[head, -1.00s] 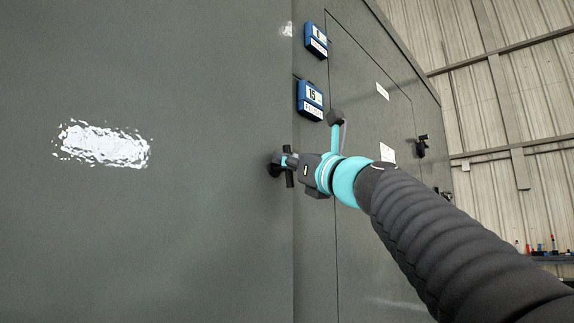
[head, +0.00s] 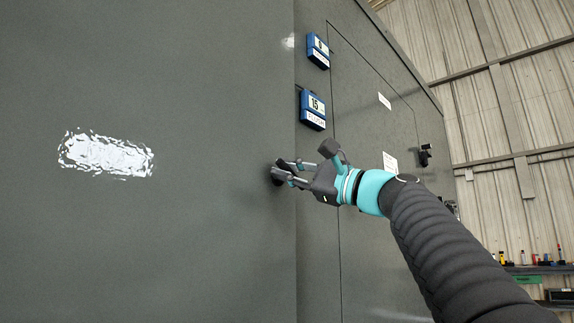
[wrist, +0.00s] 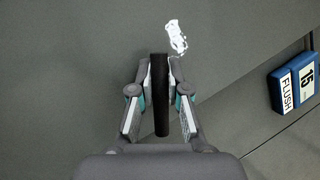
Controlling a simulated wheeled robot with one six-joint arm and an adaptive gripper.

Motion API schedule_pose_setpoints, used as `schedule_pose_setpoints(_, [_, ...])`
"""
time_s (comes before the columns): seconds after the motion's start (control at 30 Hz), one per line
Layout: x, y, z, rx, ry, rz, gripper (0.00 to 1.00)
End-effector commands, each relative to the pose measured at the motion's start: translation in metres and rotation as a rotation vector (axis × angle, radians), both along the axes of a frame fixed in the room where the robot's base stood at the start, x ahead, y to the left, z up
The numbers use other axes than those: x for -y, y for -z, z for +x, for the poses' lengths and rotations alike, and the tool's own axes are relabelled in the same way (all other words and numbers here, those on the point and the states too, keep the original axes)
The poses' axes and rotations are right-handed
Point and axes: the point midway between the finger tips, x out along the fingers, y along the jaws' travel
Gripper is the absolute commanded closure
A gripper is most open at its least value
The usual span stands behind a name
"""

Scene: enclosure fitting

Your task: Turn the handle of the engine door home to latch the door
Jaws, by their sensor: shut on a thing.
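The engine door (head: 180,230) is the large grey-green panel at the left in the head view. It stands against the enclosure's side wall along a vertical seam. The black handle (wrist: 160,95) is a bar seen between the two fingers in the wrist view; its hub (head: 278,176) shows near the seam in the head view. My gripper (head: 292,171) is shut on the handle, one finger on each side. In the head view the fingers partly hide the handle, so its exact angle is hard to tell there.
Two blue gauges, one marked 15 and FLUSH (head: 312,110) and one above it (head: 318,51), are fixed to the side wall above my gripper. A closed side door (head: 375,130) with a black handle (head: 425,155) is farther right. A shelf (head: 540,269) stands at far right.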

Motion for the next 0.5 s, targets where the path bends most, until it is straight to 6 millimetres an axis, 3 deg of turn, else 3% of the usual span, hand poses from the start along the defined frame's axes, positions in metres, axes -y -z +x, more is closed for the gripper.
schedule_pose_setpoints(0.5, [-0.0008,0.0040,-0.0007,0.274,-0.001,-0.284,1.00])
